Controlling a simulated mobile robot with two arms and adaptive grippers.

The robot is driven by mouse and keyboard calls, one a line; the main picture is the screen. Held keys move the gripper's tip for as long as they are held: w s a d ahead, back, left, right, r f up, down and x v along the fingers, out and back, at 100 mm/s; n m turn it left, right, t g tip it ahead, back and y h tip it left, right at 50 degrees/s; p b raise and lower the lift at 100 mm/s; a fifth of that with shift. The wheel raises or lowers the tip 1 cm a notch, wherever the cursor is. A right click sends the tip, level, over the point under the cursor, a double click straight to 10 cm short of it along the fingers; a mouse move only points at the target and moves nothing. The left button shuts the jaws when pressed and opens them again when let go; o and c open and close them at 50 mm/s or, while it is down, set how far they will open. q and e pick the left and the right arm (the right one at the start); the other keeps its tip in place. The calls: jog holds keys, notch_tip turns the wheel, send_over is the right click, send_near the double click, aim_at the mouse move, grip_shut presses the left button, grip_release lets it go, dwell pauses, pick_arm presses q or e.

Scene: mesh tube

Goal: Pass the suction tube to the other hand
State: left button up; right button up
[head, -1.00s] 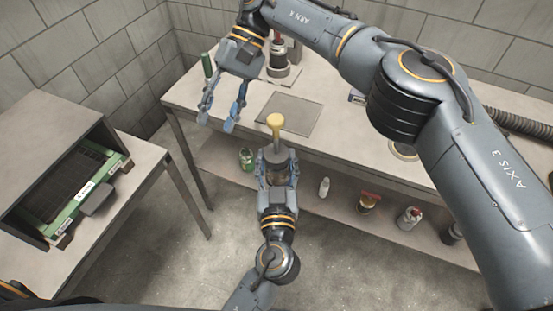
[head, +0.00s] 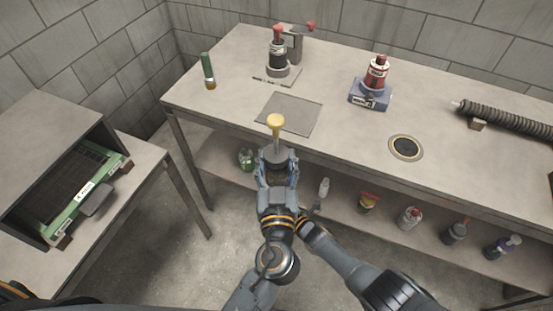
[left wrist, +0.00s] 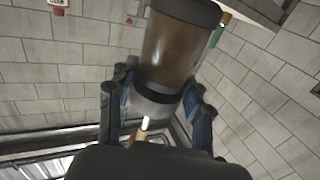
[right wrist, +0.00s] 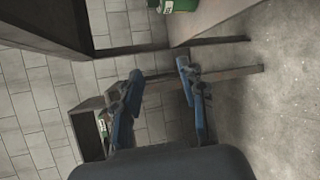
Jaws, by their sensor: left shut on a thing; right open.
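The suction tube (head: 276,150) has a yellow knob on a rod, a grey cap and a brownish see-through body. It stands upright in my left gripper (head: 278,172), in front of the workbench's front edge. My right gripper (right wrist: 159,72) is open and empty in the right wrist view. In the head view the right arm reaches in from the lower right and ends low beside the left wrist; its fingers are hard to make out. The tube is not in the right wrist view.
Several bottles stand on the lower shelf. A side table (head: 135,170) is at left.

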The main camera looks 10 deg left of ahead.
jog(key=s+d+f+m+g+h, duration=0.4)
jog(key=s+d+f+m+h, duration=0.3)
jog(key=s+d+f+m, duration=1.1)
jog(key=s+d+f+m+g+h, duration=0.1)
jog(key=s+d+f+m, duration=0.1)
jog(key=s, duration=0.7)
jog(key=s+d+f+m+g+h, duration=0.1)
jog(key=s+d+f+m+g, duration=0.1)
jog(key=s+d, duration=0.5)
jog(key=s+d+f+m+g+h, duration=0.1)
jog(key=s+d+f+m+g, duration=0.1)
jog(key=s+m, duration=0.4)
jog(key=s+d+f, duration=0.1)
jog(key=s+d, duration=0.1)
jog(key=s, duration=0.3)
jog(key=shift+s+d+f+h, duration=0.2)
jog(key=shift+d+f+h, duration=0.05)
jog(key=shift+h, duration=0.05)
